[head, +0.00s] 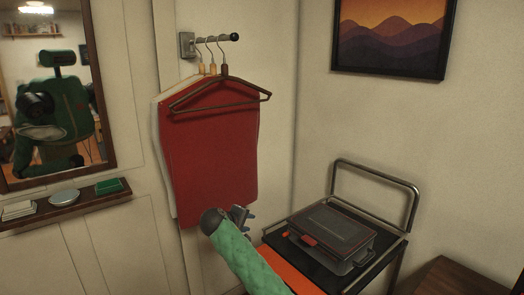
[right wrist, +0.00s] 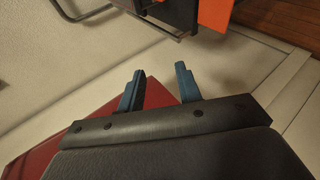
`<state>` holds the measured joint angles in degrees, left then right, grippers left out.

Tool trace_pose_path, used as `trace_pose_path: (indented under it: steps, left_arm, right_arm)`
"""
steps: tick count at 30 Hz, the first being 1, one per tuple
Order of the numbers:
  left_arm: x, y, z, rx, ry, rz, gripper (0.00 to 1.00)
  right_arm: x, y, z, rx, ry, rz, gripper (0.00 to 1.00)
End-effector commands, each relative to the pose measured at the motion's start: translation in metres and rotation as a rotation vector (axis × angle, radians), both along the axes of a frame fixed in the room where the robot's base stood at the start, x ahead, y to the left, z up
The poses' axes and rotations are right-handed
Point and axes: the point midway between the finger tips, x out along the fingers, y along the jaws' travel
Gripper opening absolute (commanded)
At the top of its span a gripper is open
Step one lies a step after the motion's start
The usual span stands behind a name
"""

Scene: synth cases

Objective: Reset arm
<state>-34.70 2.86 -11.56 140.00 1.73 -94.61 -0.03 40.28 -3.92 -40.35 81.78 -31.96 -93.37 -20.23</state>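My right gripper (head: 241,214) is raised in front of the wall, at the lower right edge of a red garment (head: 212,150). My green-sleeved right arm comes in from the bottom of the head view. My left gripper is not in view.
Garments hang on hangers from a wall rod (head: 212,39). A cart (head: 377,262) with a grey case (head: 332,236) stands right of my arm. A mirror (head: 50,100) and a narrow shelf (head: 95,198) are at left. A wooden surface (head: 450,282) is at lower right.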

Motion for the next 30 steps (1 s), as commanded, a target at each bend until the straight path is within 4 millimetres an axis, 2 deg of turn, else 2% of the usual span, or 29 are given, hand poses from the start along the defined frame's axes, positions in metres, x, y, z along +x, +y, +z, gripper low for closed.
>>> trace_pose_path:
  steps: [5, 12, 21, 30]
  left_arm:
    - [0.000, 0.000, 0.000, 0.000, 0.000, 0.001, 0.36]
    - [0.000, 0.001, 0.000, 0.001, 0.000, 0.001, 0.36]
    - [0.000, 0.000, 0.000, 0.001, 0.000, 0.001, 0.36]
    - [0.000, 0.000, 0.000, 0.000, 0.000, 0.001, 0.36]
  right_arm:
    - [-0.055, -0.005, 0.016, 0.389, -0.029, -0.028, 0.35]
    - [-0.133, -0.032, 0.008, 0.741, 0.004, -0.070, 0.35]
    - [-0.226, -0.077, -0.017, 0.965, 0.066, -0.106, 0.35]
    - [-0.315, -0.123, -0.052, 1.065, 0.128, -0.157, 0.35]
